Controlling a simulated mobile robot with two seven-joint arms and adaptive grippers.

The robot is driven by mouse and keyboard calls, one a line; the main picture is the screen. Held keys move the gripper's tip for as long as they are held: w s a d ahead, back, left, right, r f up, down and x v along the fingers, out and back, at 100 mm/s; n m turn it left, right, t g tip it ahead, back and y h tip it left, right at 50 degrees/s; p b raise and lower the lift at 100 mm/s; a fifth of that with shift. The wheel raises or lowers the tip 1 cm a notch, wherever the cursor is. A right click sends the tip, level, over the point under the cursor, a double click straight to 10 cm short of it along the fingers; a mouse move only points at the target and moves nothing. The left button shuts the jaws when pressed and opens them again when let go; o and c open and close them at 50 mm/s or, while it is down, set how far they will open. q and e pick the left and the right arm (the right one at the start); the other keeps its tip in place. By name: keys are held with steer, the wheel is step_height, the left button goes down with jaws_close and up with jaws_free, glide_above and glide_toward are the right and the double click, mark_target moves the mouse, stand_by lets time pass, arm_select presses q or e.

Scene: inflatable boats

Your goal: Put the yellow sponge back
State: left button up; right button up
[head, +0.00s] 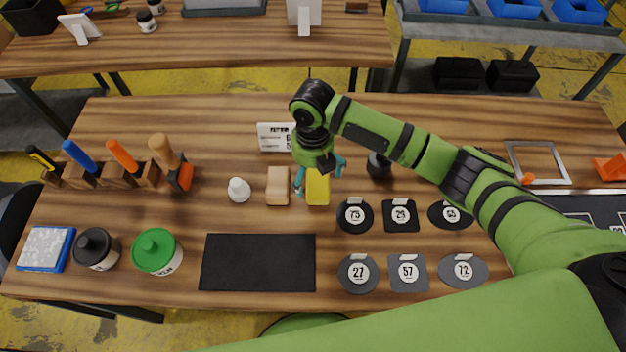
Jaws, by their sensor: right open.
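The yellow sponge (318,190) lies on the wooden table, just right of a tan block (278,186). My right gripper (318,182) is over the sponge's far end, pointing down, with its teal fingers apart on either side of it. Whether the fingers touch the sponge cannot be told from this view. The gripper body and wrist hide the sponge's far end. My left gripper is not in the picture.
A white bottle (239,190) stands left of the tan block. A white sign (275,137) stands behind. A black mat (258,262) lies in front, and several numbered patches (355,215) lie to the right. A tool rack (112,176) and tins (157,252) stand left.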

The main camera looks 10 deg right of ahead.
mark_target(313, 183)
step_height(313, 183, up, 7)
steer(key=shift+b, duration=0.35)
stand_by(0.4)
